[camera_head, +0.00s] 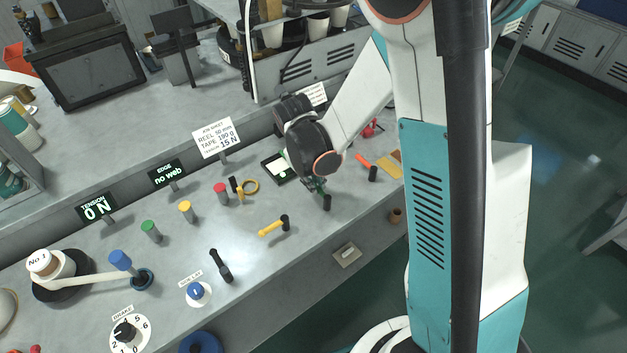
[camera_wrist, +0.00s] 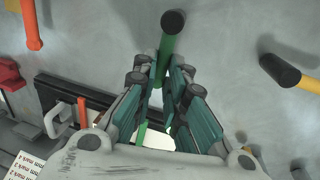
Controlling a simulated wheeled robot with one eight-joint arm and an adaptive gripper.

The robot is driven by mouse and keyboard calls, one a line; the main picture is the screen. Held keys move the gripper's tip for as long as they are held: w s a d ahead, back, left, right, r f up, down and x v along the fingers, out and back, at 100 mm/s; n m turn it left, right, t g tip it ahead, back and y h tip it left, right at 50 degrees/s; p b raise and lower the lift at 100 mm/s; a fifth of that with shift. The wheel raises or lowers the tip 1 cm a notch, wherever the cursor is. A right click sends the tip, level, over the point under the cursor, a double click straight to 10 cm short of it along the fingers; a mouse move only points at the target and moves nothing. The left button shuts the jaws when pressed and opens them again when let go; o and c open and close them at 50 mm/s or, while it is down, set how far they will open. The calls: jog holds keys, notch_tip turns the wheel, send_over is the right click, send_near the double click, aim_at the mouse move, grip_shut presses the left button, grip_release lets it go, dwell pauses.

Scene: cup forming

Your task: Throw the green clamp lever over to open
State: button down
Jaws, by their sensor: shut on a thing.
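The green clamp lever (camera_wrist: 167,48) has a green shaft and a black knob (camera_wrist: 172,21), which sticks out past my fingertips at the top of the wrist view. My gripper (camera_wrist: 168,77) is shut on the green shaft, with one finger on each side. In the head view my gripper (camera_head: 314,184) is low over the bench, and the black knob (camera_head: 327,203) shows just in front of it. My wrist hides most of the lever there, so its tilt is hard to tell.
A yellow lever with a black knob (camera_head: 272,227) lies on one side, and an orange lever (camera_head: 364,161) on the other. A dark-framed opening (camera_head: 279,168) is behind my gripper.

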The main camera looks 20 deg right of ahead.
jog(key=shift+a, duration=0.1)
jog(key=n, duration=0.1)
jog(key=s+a+n+b, duration=0.1)
jog(key=n, duration=0.2)
jog(key=shift+s+a+n+t+b, duration=0.2)
jog(key=shift+a+n+t+b, duration=0.1)
jog(key=shift+n+t, duration=0.1)
jog(key=s+n, duration=0.1)
jog(key=n, duration=0.1)
jog(key=a+n+y+b, duration=0.1)
jog(key=n, duration=0.1)
jog(key=shift+s+t, duration=0.3)
jog(key=shift+s, duration=0.1)
jog(key=n, duration=0.1)
jog(key=s+n, duration=0.1)
jog(key=n, duration=0.1)
jog(key=s+n, duration=0.1)
jog(key=shift+a+n+y+b, duration=0.2)
jog(key=shift+n+y+b, duration=0.2)
jog(key=shift+s+d+n+y+b, duration=0.2)
jog(key=shift+s+n, duration=0.3)
jog(key=shift+n, duration=0.6)
jog(key=shift+s+d+n+y+b, duration=0.15)
jog(key=shift+s+n, duration=0.3)
jog(key=shift+n, duration=0.65)
jog(key=shift+a, duration=0.1)
jog(key=c, duration=1.6)
grip_release()
jog(key=shift+c, duration=0.2)
jog(key=shift+r, duration=0.1)
